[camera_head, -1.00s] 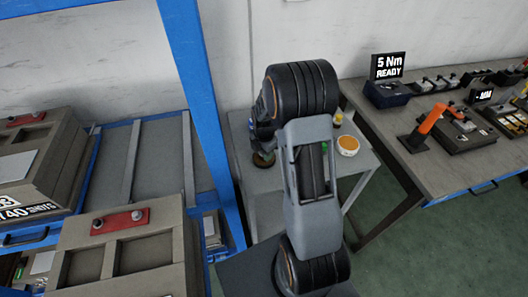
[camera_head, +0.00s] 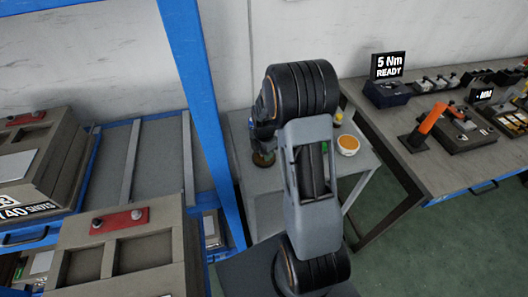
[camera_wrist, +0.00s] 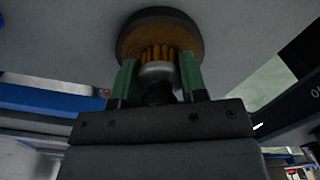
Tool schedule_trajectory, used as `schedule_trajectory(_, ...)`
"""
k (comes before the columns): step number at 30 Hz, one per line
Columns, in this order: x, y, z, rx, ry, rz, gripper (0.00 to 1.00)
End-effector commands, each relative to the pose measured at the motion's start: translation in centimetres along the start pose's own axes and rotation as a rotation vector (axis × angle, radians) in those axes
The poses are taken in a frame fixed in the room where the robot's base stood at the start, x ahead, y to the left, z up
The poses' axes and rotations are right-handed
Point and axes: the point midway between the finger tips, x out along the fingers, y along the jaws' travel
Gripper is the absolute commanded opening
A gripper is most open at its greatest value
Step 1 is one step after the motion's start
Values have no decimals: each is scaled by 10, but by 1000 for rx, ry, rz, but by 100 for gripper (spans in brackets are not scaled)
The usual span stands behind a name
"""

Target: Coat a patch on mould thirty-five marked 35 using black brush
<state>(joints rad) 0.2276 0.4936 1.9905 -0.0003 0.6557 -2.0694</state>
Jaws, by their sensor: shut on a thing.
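My gripper (camera_wrist: 158,78) has green fingers that are shut on a brush with a black handle (camera_wrist: 159,92). The brush has a pale metal ferrule (camera_wrist: 156,69) and amber bristles (camera_wrist: 157,52). The bristles point at a round dark pot (camera_wrist: 190,22) with an amber inside; I cannot tell whether they touch it. Two moulds show at left, one near (camera_head: 120,275) and one farther (camera_head: 20,135). No number 35 is readable on either.
A blue frame post (camera_head: 200,100) stands between the mould rack and the side table. A white bowl with orange contents (camera_head: 348,144) and a small yellow item (camera_head: 338,118) are on the side table. A workbench (camera_head: 405,165) with fixtures and a "5 Nm READY" display (camera_head: 388,66) is at right.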

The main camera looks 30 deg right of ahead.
Motion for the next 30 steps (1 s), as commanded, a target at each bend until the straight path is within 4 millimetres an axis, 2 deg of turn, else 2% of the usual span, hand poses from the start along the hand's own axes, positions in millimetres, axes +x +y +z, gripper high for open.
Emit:
schedule_trajectory(11, -4, -1, 0, 0, 2, -3, 16)
schedule_trajectory(30, -57, 0, 0, 0, 0, 0, 16)
